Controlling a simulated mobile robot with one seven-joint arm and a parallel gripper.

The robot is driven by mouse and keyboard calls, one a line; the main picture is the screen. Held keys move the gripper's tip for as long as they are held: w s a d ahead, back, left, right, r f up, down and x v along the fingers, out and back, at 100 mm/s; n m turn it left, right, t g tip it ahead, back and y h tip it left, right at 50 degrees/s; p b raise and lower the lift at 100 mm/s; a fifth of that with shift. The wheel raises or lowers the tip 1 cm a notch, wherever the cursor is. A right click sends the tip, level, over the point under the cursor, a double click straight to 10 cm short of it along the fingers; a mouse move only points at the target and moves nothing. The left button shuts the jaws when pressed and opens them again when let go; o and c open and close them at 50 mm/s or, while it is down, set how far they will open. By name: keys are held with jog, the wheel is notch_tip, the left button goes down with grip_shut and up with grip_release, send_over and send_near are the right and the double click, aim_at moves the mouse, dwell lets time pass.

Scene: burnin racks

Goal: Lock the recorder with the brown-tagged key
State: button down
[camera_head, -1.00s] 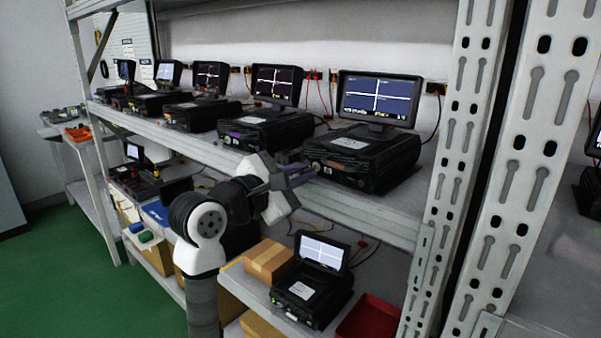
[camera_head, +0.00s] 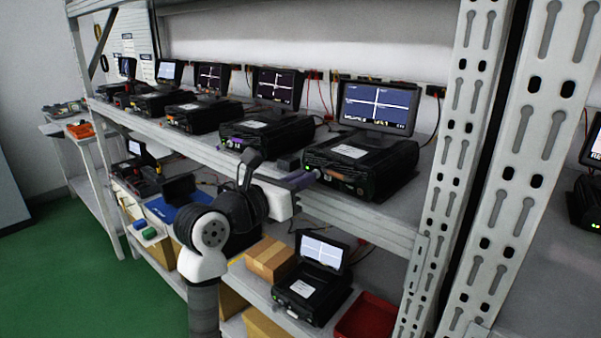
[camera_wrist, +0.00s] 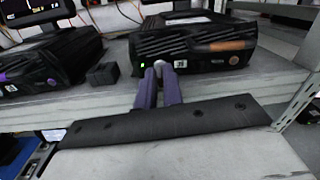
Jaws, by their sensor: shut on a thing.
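The recorder (camera_head: 362,166) is a black box with a lit screen (camera_head: 377,104) on top, at the right end of the upper shelf. My gripper (camera_head: 312,177) is at the left part of its front face. In the wrist view the purple fingers of my gripper (camera_wrist: 163,70) are close together, with their tips at the front of the recorder (camera_wrist: 185,43), beside a green light. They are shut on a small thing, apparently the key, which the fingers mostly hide. A brown patch (camera_wrist: 226,46) shows on the recorder's front; I cannot tell whether it is a tag.
More recorders stand to the left, the nearest (camera_head: 265,130) beside a small dark block (camera_wrist: 102,74). The lower shelf holds a cardboard box (camera_head: 270,259), another recorder (camera_head: 312,290) and a red tray (camera_head: 367,318). A perforated upright (camera_head: 455,150) stands to the right.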

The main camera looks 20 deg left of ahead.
jog(key=shift+a+n+p, duration=0.1)
jog(key=shift+n+p, duration=2.85)
jog(key=shift+n, duration=0.75)
jog(key=c, duration=1.9)
grip_release()
jog(key=b+v, duration=0.3)
jog(key=v, duration=1)
jog(key=shift+s+a+b, duration=0.15)
jog(key=shift+s+b, duration=0.2)
jog(key=shift+b, duration=0.05)
